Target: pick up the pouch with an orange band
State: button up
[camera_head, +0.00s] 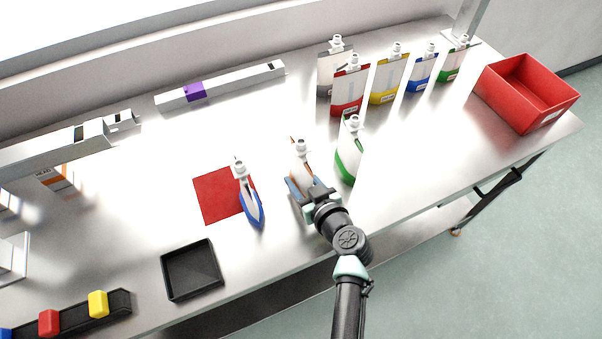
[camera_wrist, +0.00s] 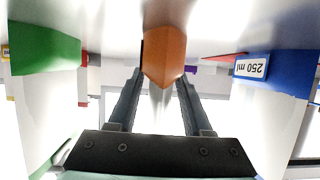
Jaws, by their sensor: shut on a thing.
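The pouch with an orange band (camera_head: 301,165) stands upright on the metal table, with a white cap on top. It also shows in the wrist view (camera_wrist: 164,56), its orange band between the fingertips. My gripper (camera_head: 303,187) is shut on this pouch from the front; its fingers (camera_wrist: 160,88) lie on both sides of it. The gripper hides the lower part of the pouch in the head view. I cannot tell whether the pouch touches the table.
A blue-banded pouch (camera_head: 249,199) stands to the left by a red mat (camera_head: 212,196). A green-banded pouch (camera_head: 350,152) stands close on the right. Several pouches stand behind, near a red bin (camera_head: 500,95). A black tray (camera_head: 191,270) lies at front left.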

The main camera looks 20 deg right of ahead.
aim_at(303, 156)
grip_shut()
jog(key=shift+r, duration=0.1)
notch_tip(303, 156, up, 10)
jog(key=shift+f, duration=0.1)
dwell(0.4)
